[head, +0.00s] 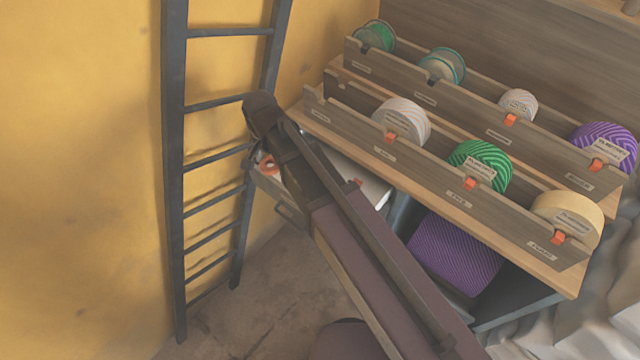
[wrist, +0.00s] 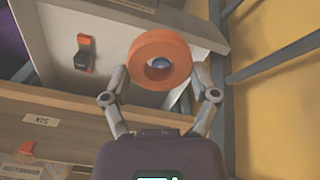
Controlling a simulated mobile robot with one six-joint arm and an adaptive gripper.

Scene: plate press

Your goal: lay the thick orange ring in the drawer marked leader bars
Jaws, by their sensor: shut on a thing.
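The thick orange ring (wrist: 160,42) is held between the two fingers of my gripper (wrist: 162,77), its round hole facing the wrist camera. It also shows in the head view (head: 268,166), partly hidden behind my arm. My gripper's fingers are mostly hidden there. An open drawer with a pale inside (wrist: 62,22) lies beneath and beside the ring in the wrist view; it also shows in the head view (head: 374,190), partly behind my arm. The ring appears above the drawer near its front end, apart from its floor. A label on the drawer front is too small to read.
A black and orange item (wrist: 83,52) shows in the drawer. A dark ladder (head: 174,170) stands by the yellow wall, close to the drawer. Tiered wooden racks (head: 420,165) with several spools rise at the right. A purple striped roll (head: 455,252) sits below them.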

